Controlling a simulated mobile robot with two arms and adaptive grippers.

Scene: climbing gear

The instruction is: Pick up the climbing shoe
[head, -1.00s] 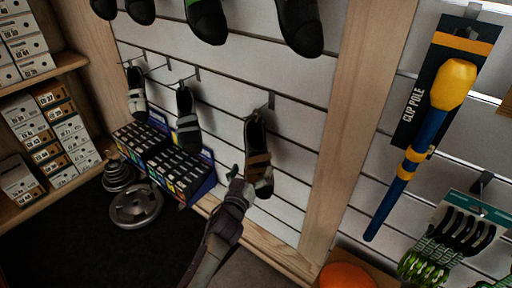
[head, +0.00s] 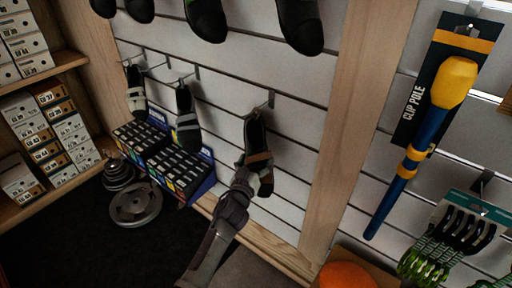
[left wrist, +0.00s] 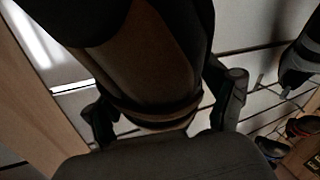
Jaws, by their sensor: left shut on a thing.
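A black and brown climbing shoe (head: 256,140) hangs on a hook on the white slatted wall, toe down, in the head view. My left gripper (head: 254,172) is at the lower part of this shoe. In the left wrist view the shoe (left wrist: 150,60) fills the middle, between the two fingers of the left gripper (left wrist: 165,115). The left gripper is shut on it; the shoe still hangs at its hook. My right gripper is not in view.
Other shoes hang to the left (head: 187,122) and above (head: 299,25). Display boxes (head: 180,170) and weight plates (head: 136,206) stand at the lower left. A wooden post (head: 345,130) and a blue and yellow clip pole (head: 420,140) are to the right.

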